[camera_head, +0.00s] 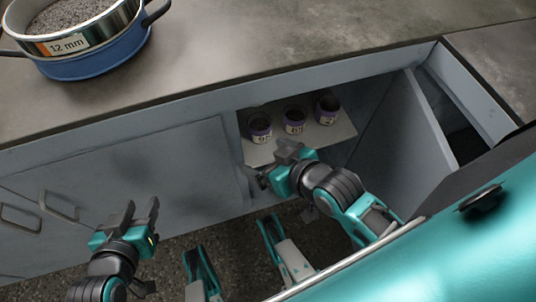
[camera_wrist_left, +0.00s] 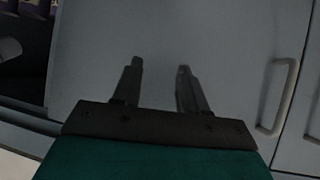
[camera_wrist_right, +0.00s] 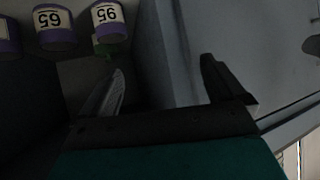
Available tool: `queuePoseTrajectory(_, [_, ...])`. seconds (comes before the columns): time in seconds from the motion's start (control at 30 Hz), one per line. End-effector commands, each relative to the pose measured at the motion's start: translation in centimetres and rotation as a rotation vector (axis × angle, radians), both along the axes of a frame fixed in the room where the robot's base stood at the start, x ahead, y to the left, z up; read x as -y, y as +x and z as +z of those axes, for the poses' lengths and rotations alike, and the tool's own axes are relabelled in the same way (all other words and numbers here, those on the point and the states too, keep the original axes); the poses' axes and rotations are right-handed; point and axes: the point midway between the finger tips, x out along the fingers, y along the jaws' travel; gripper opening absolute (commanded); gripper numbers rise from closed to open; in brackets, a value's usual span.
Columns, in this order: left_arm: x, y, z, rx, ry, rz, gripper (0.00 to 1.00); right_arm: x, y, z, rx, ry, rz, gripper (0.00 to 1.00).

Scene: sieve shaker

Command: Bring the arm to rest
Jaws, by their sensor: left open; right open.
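My left gripper (camera_head: 142,206) is open and empty in front of a closed cabinet door (camera_head: 150,165). In the left wrist view its two fingers (camera_wrist_left: 160,66) stand apart with only the grey door beyond them. My right gripper (camera_head: 270,166) is open at the cabinet opening, just in front of the shelf. In the right wrist view its fingers (camera_wrist_right: 162,66) are apart with nothing between them.
The grey worktop (camera_head: 230,50) runs above the cabinet. A blue and steel sieve pan marked 12 mm (camera_head: 85,55), full of gravel, stands on it at the upper left. An open door (camera_head: 400,130) lies right of the opening. Door handles (camera_head: 20,217) stick out at the left.

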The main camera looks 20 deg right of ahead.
Motion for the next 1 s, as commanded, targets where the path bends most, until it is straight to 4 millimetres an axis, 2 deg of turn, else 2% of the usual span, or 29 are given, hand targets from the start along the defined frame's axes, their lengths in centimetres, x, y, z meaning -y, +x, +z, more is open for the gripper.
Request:
queuePoseTrajectory(0.17, [-0.1,0.0,0.7,0.001,0.001,0.002,0.43,0.1,0.0,0.6,0.000,-0.002,-0.002,0.96])
queuePoseTrajectory(0.47, [-1.2,0.2,6.4,0.019,0.022,0.023,0.43,1.2,-0.4,5.7,0.000,-0.023,-0.024,0.96])
queuePoseTrajectory(0.73, [-2.7,-0.8,10.6,0.009,0.048,0.047,0.43,2.5,-0.6,10.8,0.015,-0.044,-0.046,0.96])
queuePoseTrajectory(0.83, [-3.1,-1.3,11.9,0.003,0.058,0.053,0.43,3.0,-1.0,12.2,0.012,-0.053,-0.054,0.96])
queuePoseTrajectory(1.0, [-3.7,-1.7,13.4,0.006,0.068,0.060,0.43,3.7,-1.9,13.2,0.002,-0.068,-0.062,0.96])
